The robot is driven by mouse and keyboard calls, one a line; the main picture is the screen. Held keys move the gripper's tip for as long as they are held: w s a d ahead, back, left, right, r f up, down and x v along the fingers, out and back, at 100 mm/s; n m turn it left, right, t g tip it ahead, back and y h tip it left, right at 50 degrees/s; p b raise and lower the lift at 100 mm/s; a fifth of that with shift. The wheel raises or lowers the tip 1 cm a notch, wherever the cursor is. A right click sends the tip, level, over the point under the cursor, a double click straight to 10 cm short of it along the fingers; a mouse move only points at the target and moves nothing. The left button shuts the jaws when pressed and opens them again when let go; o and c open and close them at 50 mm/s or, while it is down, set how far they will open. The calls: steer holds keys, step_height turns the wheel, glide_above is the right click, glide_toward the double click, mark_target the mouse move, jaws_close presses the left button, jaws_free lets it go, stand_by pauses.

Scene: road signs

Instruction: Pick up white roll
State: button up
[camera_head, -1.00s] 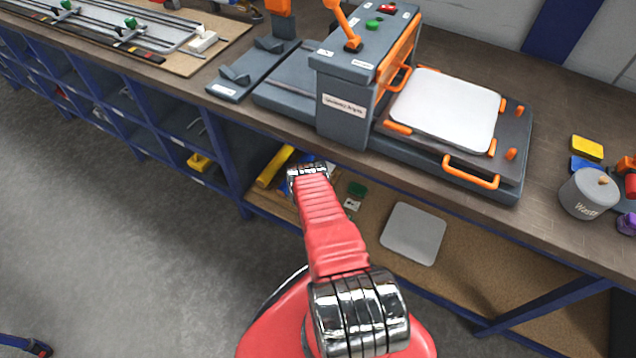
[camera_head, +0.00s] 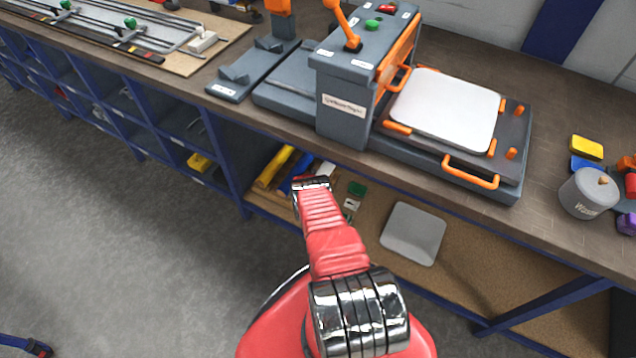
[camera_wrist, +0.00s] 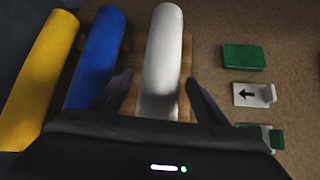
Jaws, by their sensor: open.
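The white roll (camera_wrist: 163,62) lies in the wrist view between the blue roll (camera_wrist: 98,55) and a bare part of the shelf. My gripper (camera_wrist: 155,90) is open, with one dark finger on each side of the white roll's near part. The left finger overlaps the blue roll's edge in the picture. I cannot tell whether the fingers are level with the roll or above it. In the head view the white roll (camera_head: 326,168) shows only slightly behind my arm, and the gripper itself is hidden.
A yellow roll (camera_wrist: 40,75) lies left of the blue one. A green block (camera_wrist: 243,57) and a white arrow piece (camera_wrist: 250,94) lie to the right. A grey plate (camera_head: 413,233) rests on the lower shelf (camera_head: 480,270). The workbench top (camera_head: 400,180) overhangs this shelf.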

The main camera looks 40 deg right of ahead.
steer(key=shift+w, duration=0.1)
steer(key=c, duration=1.5)
steer(key=shift+r, duration=0.2)
steer(key=shift+r, duration=1.5)
steer(key=shift+a+r, duration=0.1)
steer(key=shift+a, duration=0.15)
steer(key=s+a, duration=0.2)
steer(key=a, duration=0.3)
steer(key=s+a, duration=0.3)
steer(key=a, duration=0.2)
steer(key=s+a, duration=0.3)
steer(key=a, duration=0.2)
steer(key=shift+s+a, duration=0.15)
steer(key=shift+a, duration=0.1)
